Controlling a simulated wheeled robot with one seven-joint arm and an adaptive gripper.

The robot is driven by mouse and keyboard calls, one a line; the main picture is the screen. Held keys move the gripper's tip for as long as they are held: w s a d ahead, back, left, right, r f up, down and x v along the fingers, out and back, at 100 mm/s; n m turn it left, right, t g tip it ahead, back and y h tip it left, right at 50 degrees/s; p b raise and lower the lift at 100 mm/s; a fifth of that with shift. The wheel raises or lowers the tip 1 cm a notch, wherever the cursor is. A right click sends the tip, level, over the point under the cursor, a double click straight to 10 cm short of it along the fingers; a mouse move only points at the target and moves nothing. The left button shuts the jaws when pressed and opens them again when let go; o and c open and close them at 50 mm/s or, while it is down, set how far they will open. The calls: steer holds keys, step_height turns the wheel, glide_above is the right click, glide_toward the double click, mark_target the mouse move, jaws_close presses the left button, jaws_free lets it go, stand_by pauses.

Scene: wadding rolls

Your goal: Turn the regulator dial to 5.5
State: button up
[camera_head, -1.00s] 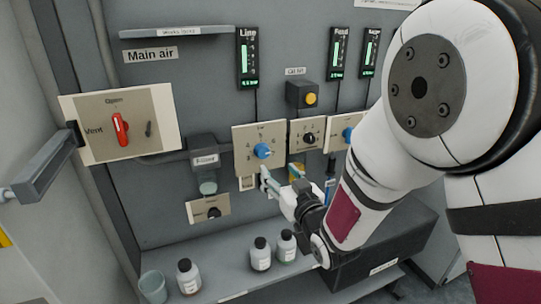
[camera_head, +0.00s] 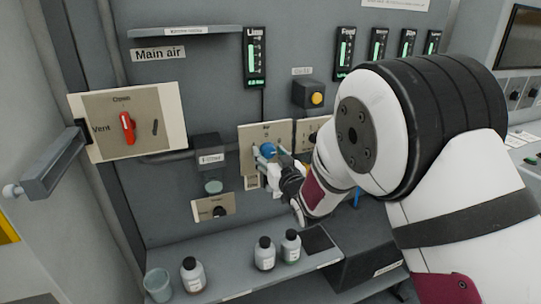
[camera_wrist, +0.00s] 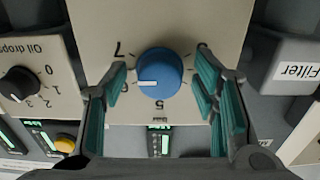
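The blue regulator dial (camera_head: 267,151) is on a beige plate (camera_head: 246,138) under the left gauge. In the wrist view the dial (camera_wrist: 159,74) is near the centre. Its white pointer line points left, towards a mark partly hidden by the left finger. A 7 shows at upper left of the dial and a 5 just below it. My gripper (camera_wrist: 162,92) is open, with one teal-padded finger on each side of the dial. Gaps show between the fingers and the dial in this view. In the head view my gripper (camera_head: 262,160) partly covers the dial.
A smaller black oil-drops knob (camera_wrist: 20,84) is left of the dial in the wrist view, and a Filter label (camera_wrist: 297,70) is at right. Below, bottles (camera_head: 265,253) and a cup (camera_head: 158,285) stand on a shelf. A red Vent/Open handle (camera_head: 128,128) is at left.

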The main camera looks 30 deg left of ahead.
steer(key=c, duration=1.1)
steer(key=shift+o, duration=0.2)
steer(key=n+b, duration=0.4)
steer(key=n, duration=0.1)
steer(key=shift+w+f+n, duration=0.1)
steer(key=shift+n, duration=0.3)
steer(key=n+b, duration=0.4)
steer(key=n, duration=0.1)
steer(key=shift+n, duration=0.4)
steer(key=o, duration=1.2)
steer(key=shift+c, duration=0.2)
